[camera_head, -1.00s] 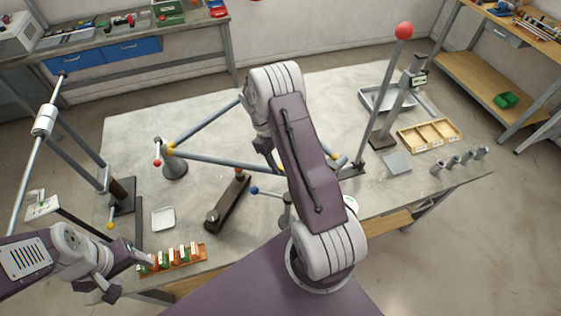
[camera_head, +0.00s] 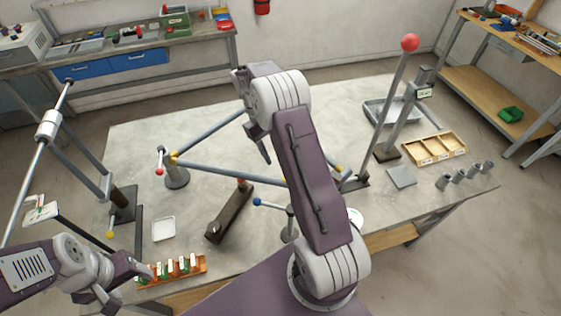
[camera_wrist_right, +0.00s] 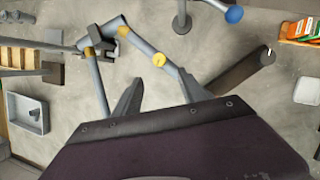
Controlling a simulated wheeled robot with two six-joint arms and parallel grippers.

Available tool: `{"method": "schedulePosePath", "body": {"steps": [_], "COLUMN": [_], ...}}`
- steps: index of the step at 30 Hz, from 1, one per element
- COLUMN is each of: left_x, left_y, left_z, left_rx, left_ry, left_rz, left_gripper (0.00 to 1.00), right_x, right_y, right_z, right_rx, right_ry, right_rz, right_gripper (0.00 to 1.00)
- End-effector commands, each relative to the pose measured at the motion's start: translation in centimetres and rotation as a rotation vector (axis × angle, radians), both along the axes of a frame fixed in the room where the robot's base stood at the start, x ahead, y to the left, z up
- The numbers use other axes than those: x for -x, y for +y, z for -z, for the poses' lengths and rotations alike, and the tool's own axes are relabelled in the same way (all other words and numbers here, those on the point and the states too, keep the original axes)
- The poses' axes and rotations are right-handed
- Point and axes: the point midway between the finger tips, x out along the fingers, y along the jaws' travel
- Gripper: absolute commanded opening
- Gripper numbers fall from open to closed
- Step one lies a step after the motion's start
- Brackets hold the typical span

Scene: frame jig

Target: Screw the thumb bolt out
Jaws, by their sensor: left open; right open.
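A round yellow head (camera_wrist_right: 159,60), which looks like the thumb bolt, sits on a grey tube of the frame in the right wrist view. My right gripper (camera_wrist_right: 160,90) is open and empty, with its fingers on either side of the line to this head and apart from it. In the head view my right arm covers much of the frame (camera_head: 230,168), and the bolt cannot be made out there. My left gripper (camera_head: 147,273) is open at the lower left, close to a rack of coloured pieces (camera_head: 190,271); its fingertips are small and partly hidden.
A red-topped post (camera_head: 395,105), a wooden compartment tray (camera_head: 436,159) and several grey cups (camera_head: 460,174) stand at the right. A blue-knobbed lever (camera_head: 272,204) and a dark bar (camera_head: 228,212) are near the front. A white dish (camera_head: 163,228) lies at the left.

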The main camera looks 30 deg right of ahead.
Motion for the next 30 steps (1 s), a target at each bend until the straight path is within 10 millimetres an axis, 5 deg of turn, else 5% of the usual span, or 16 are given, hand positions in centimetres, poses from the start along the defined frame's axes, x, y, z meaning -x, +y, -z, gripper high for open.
{"method": "schedulePosePath", "body": {"steps": [9, 19, 25, 30], "left_x": [0.0, 0.0, 0.0, 0.0], "left_y": [0.0, 0.0, 0.0, 0.0], "left_z": [0.3, 2.5, 3.6, 3.4], "left_rx": [0.0, 0.0, 0.0, 0.0], "left_ry": [0.0, 0.0, 0.0, 0.0], "left_rz": [0.0, 0.0, 0.0, 0.0], "left_gripper": [0.63, 0.63, 0.63, 0.63], "right_x": [-0.1, 3.0, 4.8, 4.8], "right_y": [1.4, 0.9, -0.9, -1.1], "right_z": [2.4, 1.6, -0.9, -0.6], "right_rx": [0.361, 0.567, 0.492, 0.494], "right_ry": [-0.203, -0.222, -0.24, -0.239], "right_rz": [1.281, 2.689, 2.827, 2.831], "right_gripper": [0.48, 0.48, 0.48, 0.48]}}
